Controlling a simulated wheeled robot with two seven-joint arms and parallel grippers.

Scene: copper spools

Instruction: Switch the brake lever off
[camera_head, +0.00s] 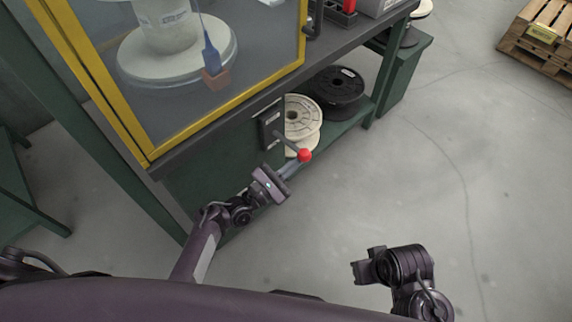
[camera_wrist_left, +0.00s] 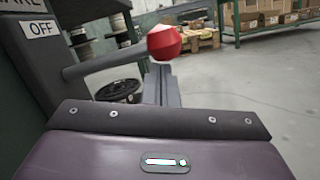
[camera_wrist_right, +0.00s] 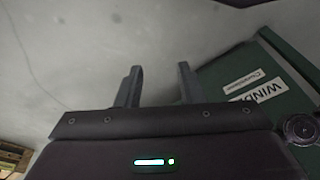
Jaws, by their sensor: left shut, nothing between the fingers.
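The brake lever (camera_head: 290,146) is a grey rod with a red ball knob (camera_head: 305,155), sticking out from a dark plate (camera_head: 269,127) on the green bench's side. In the left wrist view the rod (camera_wrist_left: 100,63) runs roughly level from the left to the red knob (camera_wrist_left: 164,42), below a white "OFF" label (camera_wrist_left: 40,29). My left gripper (camera_head: 293,167) is shut and empty, its fingertips (camera_wrist_left: 160,80) just below the knob; I cannot tell whether they touch. My right gripper (camera_head: 364,266) is away from the lever; its fingers (camera_wrist_right: 160,85) are apart and empty.
A yellow-framed clear enclosure (camera_head: 220,85) stands on the bench above the lever. White (camera_head: 300,112) and black (camera_head: 336,90) spools lie on the lower shelf behind it. A wooden pallet (camera_head: 540,40) is at the far right.

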